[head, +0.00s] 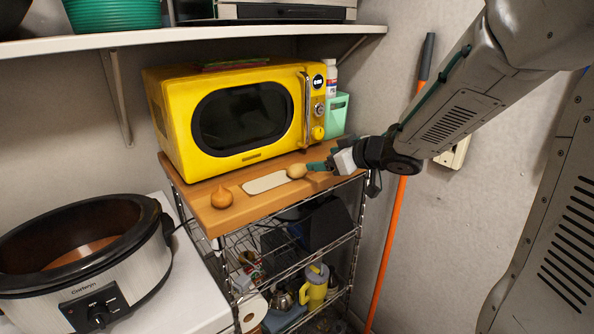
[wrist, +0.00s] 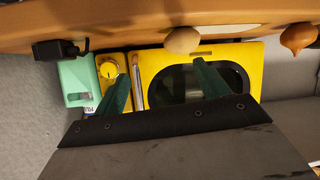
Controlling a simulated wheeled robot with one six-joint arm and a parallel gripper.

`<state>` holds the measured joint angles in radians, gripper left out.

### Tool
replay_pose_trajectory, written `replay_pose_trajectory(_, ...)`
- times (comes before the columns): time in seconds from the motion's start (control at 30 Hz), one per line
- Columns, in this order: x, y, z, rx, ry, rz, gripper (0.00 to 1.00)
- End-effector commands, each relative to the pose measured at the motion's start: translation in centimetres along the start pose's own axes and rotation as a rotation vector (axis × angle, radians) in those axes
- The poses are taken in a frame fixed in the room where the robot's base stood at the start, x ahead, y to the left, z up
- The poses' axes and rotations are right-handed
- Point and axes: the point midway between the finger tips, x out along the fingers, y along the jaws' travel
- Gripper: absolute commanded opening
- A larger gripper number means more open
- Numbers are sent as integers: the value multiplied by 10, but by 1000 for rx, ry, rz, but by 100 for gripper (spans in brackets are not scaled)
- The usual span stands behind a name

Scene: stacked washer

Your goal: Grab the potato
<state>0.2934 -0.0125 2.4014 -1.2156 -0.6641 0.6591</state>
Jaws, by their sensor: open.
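The potato (head: 297,171) is a small tan oval on the wooden top of the rack (head: 232,216), near its front edge, in front of the yellow microwave. In the wrist view, which looks upside down, the potato (wrist: 183,40) is beyond the fingertips, nearer the right finger. My gripper (head: 315,167) comes in from the right with its green fingers beside the potato. In the wrist view my gripper (wrist: 161,70) is open with nothing between its fingers. Whether a finger touches the potato is unclear.
An onion (head: 221,197) and a pale flat board (head: 266,182) lie left of the potato. The yellow microwave (head: 172,118) stands close behind, with a mint-green container (head: 337,115) at its right. A slow cooker (head: 120,275) is at left; an orange pole (head: 391,240) leans at right.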

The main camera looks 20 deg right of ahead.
Motion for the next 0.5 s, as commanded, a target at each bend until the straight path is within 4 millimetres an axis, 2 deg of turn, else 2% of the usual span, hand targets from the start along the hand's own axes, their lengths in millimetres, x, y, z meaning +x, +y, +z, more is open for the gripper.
replay_pose_trajectory(0.1,9,-15,8,21,40,-136,74)
replay_pose_trajectory(0.2,12,-24,10,32,56,-197,74)
replay_pose_trajectory(0.5,42,-32,9,34,62,-220,74)
